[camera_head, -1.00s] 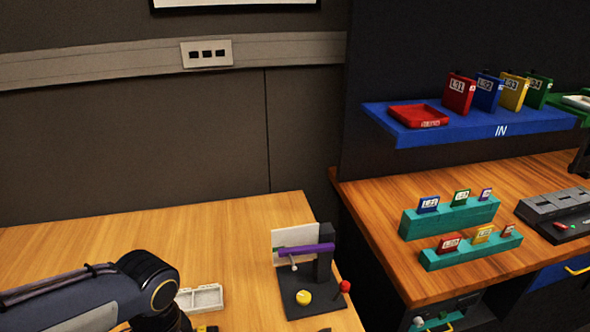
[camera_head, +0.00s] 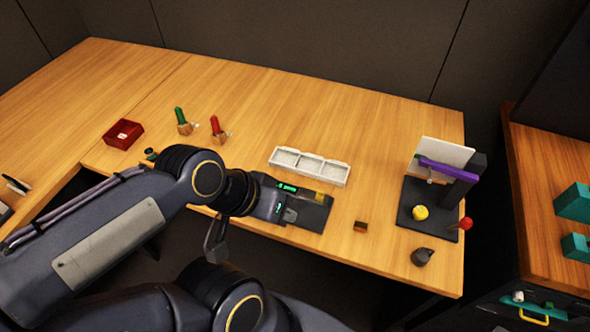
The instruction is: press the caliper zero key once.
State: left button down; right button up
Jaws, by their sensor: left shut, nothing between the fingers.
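My left gripper (camera_head: 289,214) reaches in from the left over the front edge of the middle of the table. It is shut and empty. Around its tip is a dark flat item (camera_head: 312,218) with small green lit characters (camera_head: 287,188). This may be the caliper and its display, but the characters are too small to read. I cannot make out a zero key; the gripper and wrist cover part of this area. I cannot tell whether the fingertips touch the item. My right gripper is not in view; a dark arm link of mine shows at the bottom.
A white divided tray (camera_head: 310,166) lies behind the gripper. A small brown block (camera_head: 361,226) and a dark knob (camera_head: 422,257) are to its right. A dark stand (camera_head: 432,196) carries a purple bar, yellow ball and red ball. A red box (camera_head: 123,134) is left.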

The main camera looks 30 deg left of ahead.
aim_at(320, 197)
jog(key=u, duration=1.25)
